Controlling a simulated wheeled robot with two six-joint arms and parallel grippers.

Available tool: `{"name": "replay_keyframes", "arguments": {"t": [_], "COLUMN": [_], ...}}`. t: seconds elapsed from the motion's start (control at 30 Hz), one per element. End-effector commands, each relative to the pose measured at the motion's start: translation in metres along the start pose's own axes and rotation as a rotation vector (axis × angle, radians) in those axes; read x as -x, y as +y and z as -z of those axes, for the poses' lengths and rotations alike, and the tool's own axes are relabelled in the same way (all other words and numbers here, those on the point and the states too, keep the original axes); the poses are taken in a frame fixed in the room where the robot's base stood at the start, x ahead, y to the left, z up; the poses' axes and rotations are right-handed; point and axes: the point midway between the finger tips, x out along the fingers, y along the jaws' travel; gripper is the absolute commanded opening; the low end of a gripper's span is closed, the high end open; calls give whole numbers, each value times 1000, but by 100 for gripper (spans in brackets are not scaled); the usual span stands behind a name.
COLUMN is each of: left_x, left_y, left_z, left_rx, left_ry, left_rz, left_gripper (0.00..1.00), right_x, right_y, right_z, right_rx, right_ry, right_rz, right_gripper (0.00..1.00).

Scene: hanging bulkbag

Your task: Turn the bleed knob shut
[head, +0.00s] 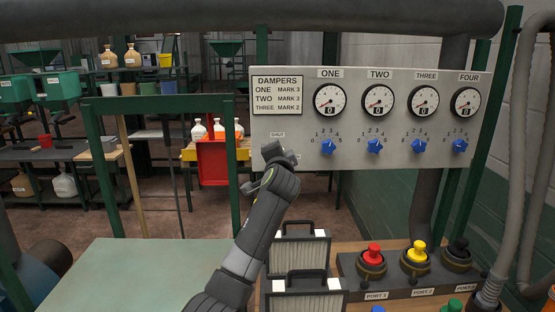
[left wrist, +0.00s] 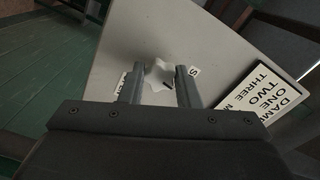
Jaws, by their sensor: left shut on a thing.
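The bleed knob (left wrist: 158,76) is a pale, star-shaped knob on the grey panel (head: 352,161). In the left wrist view my left gripper (left wrist: 159,84) has one finger on each side of it and is shut on it. A partly hidden label (left wrist: 124,84) is beside the left finger, and another starting with S (left wrist: 193,71) is beside the right one. In the head view my left gripper (head: 278,154) is at the panel's lower left and hides the knob; a small label (head: 278,134) shows just above. My right gripper is out of view.
Several blue dials (head: 374,146) and gauges reading 0 fill the panel right of my gripper. A dampers sign (head: 277,95) is above it. Below are white filters with black handles (head: 306,252) and red, yellow and black port caps (head: 415,255). A green frame (head: 105,165) stands left.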

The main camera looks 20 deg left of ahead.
Motion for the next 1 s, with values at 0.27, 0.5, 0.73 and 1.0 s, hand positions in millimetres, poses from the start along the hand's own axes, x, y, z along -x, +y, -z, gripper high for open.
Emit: {"name": "replay_keyframes", "arguments": {"t": [0.27,0.5,0.73,1.0], "left_x": [0,0,0,0], "left_y": [3,2,2,2], "left_z": [-1,-1,-1,-1], "left_rx": [153,213,226,226], "left_ry": [-2,-2,-2,-2], "left_rz": [-2,-3,-3,-3], "left_gripper": [7,7,7,32], "right_x": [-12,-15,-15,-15], "right_y": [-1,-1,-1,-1], "right_z": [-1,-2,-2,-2], "right_rx": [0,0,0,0], "right_ry": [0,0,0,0], "right_rz": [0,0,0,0], "right_gripper": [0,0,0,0]}}
